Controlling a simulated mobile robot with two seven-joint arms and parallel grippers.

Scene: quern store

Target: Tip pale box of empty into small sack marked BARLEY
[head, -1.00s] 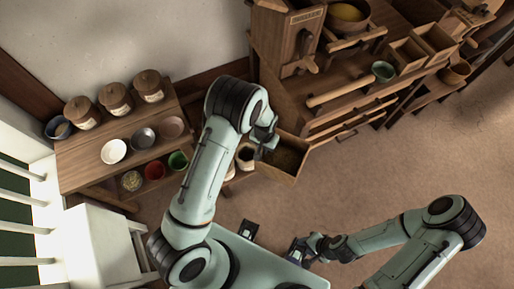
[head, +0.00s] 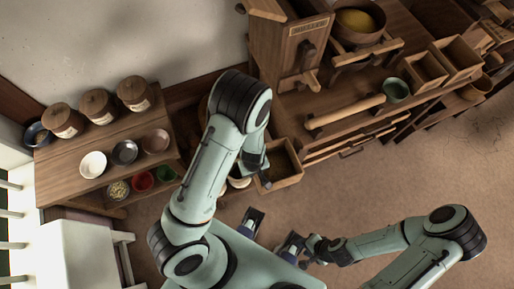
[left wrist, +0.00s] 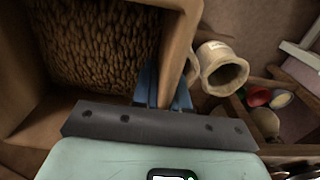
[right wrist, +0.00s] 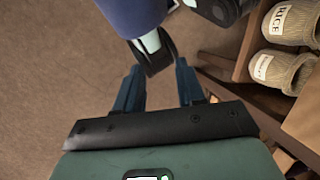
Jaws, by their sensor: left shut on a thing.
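My left gripper (left wrist: 165,88) is shut on the wall of a wooden box (left wrist: 181,40) with brown grain-like contents. In the head view this box (head: 293,178) sits against the cabinet front; my left arm partly hides it. My right gripper (head: 290,246) is open and empty, low over the floor.
Two empty pale wooden boxes (head: 424,72) stand on the workbench beside a green cup (head: 395,90) and a rolling-pin-like rod (head: 345,111). A shelf (head: 62,180) at left bears lidded jars and bowls. The floor (head: 400,180) at right is clear.

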